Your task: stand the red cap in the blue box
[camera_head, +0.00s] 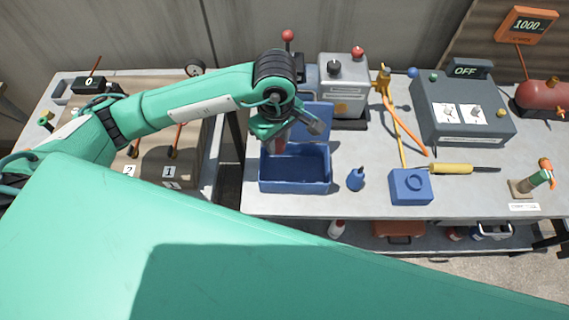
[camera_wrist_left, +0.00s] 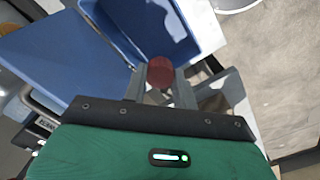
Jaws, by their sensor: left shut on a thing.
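The blue box (camera_head: 295,187) stands open near the left front edge of the right-hand bench, its lid (camera_head: 318,118) raised at the back. My left gripper (camera_head: 279,145) is over the left part of the box, pointing down. In the left wrist view my left gripper (camera_wrist_left: 163,85) is shut on the red cap (camera_wrist_left: 159,72), held between the fingertips. The open blue box (camera_wrist_left: 205,22) lies beyond the cap there, with the lid (camera_wrist_left: 60,60) on the left. I cannot tell whether the cap touches the box floor. My right gripper is not in view.
A grey machine (camera_head: 343,85) stands behind the box. To its right are a small blue bottle (camera_head: 356,180), a blue block (camera_head: 410,187) and a yellow-handled tool (camera_head: 452,169). A grey unit reading OFF (camera_head: 460,110) stands farther back. A gap separates the two benches.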

